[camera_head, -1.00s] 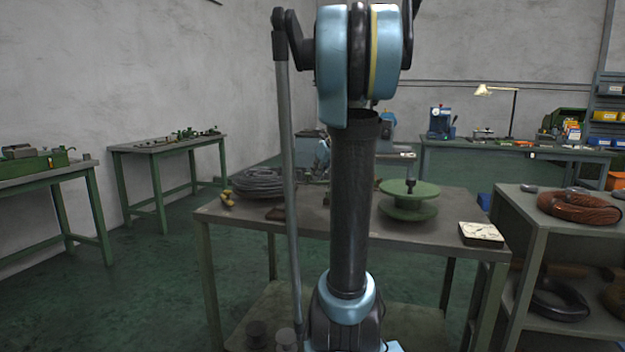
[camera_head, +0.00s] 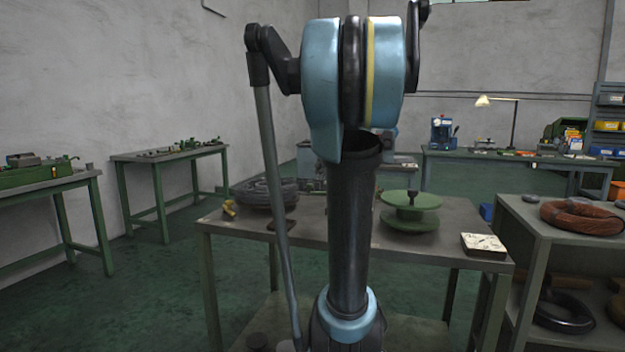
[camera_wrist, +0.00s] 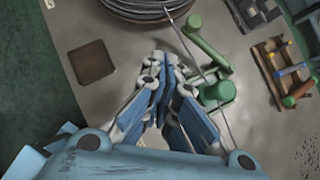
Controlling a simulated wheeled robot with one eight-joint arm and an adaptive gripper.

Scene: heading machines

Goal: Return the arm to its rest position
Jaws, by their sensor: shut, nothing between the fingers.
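My arm (camera_head: 350,205) stands upright in the middle of the head view, with its blue shoulder joint at the top and a thin rod slanting down on its left. My gripper is hidden in the head view. In the wrist view my gripper (camera_wrist: 158,62) is shut, with its grey and blue fingers together and nothing held. It is above a grey surface, with a dark square tray (camera_wrist: 91,62) to its left and a green tool with a lever (camera_wrist: 217,92) to its right. The heights between them cannot be told.
The bench (camera_head: 232,228) in front carries a cable coil (camera_head: 262,192), a green spool (camera_head: 410,212) and a white meter (camera_head: 484,245). A shelf unit (camera_head: 535,232) stands on the right with brown coils. Green-legged benches (camera_head: 165,155) are along the left wall. Green floor shows between them.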

